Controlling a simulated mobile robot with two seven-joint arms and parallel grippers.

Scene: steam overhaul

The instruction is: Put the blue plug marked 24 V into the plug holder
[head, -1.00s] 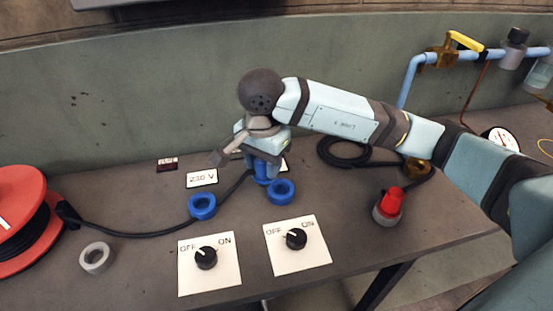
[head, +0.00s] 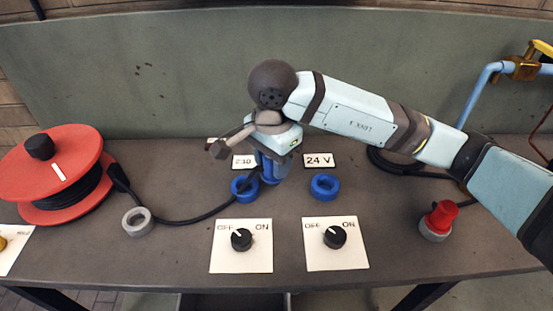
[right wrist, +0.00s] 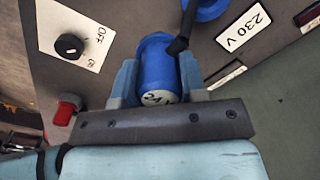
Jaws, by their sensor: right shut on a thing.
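My right gripper (head: 274,152) is shut on the blue plug (head: 270,170), which looks roughly upright. The right wrist view shows the plug (right wrist: 157,68) between the fingers, with a partly hidden "24" mark on its end. In the head view the plug appears between two blue ring sockets, the left one (head: 244,189) by the 230 V label and the right one (head: 325,186) by the 24 V label (head: 319,160). Its height above the bench is hard to tell. An empty grey ring (head: 137,222), likely the plug holder, lies on the bench at left. My left gripper is out of view.
A red cable reel (head: 55,172) stands at left; its black cable (head: 190,219) runs past the grey ring toward the plug. Two OFF/ON switches (head: 241,239) (head: 334,237) are in front. A red capped piece (head: 440,216) stands on a grey base at right.

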